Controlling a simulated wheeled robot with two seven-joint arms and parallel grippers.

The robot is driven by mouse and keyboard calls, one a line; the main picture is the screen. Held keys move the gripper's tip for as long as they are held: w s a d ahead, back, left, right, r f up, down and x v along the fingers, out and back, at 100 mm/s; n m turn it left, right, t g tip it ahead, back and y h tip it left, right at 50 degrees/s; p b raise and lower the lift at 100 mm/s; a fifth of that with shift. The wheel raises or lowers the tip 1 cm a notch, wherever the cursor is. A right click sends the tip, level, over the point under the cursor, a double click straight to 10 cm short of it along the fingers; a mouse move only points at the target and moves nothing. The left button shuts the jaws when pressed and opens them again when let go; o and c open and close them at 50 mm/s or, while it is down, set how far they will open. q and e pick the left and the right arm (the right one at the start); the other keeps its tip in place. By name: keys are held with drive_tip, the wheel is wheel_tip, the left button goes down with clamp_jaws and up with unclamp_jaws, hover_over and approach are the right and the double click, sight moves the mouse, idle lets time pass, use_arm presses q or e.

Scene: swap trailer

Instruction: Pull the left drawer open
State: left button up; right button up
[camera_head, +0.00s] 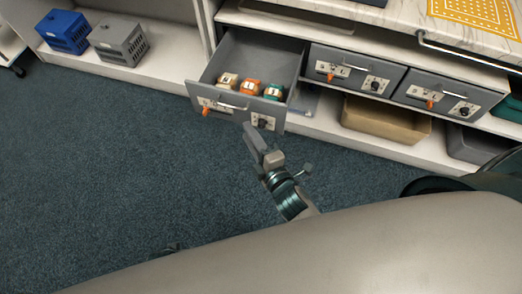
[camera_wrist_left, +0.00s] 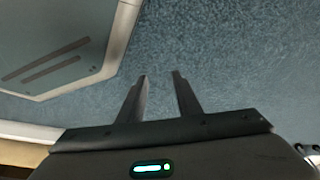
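The left drawer (camera_head: 222,116) is a grey box pulled well out of the bench, so its inside shows in the head view. Several small items, white, orange and teal, lie in it. Its front has a pale bar handle (camera_head: 231,106), an orange lever and a dark knob. My right gripper (camera_head: 258,142) is just in front of and below the drawer front, near the knob and apart from the handle. Its finger gap is hard to see. My left gripper (camera_wrist_left: 161,76) is open and empty over blue carpet in the left wrist view.
Two closed grey drawers (camera_head: 353,73) (camera_head: 447,95) are to the right. A tan bin (camera_head: 385,121) stands on the shelf below. A blue crate (camera_head: 64,31) and a grey crate (camera_head: 119,41) sit on the left shelf. The carpet (camera_head: 90,165) in front is clear.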

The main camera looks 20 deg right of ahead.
use_arm(q)
drive_tip(key=shift+w+r, duration=0.2)
drive_tip(key=shift+r, duration=0.5)
use_arm(e)
drive_tip(key=v, duration=0.6)
drive_tip(key=shift+s, duration=0.3)
use_arm(q)
drive_tip(key=shift+s+f, duration=0.1)
drive_tip(key=shift+s, duration=0.05)
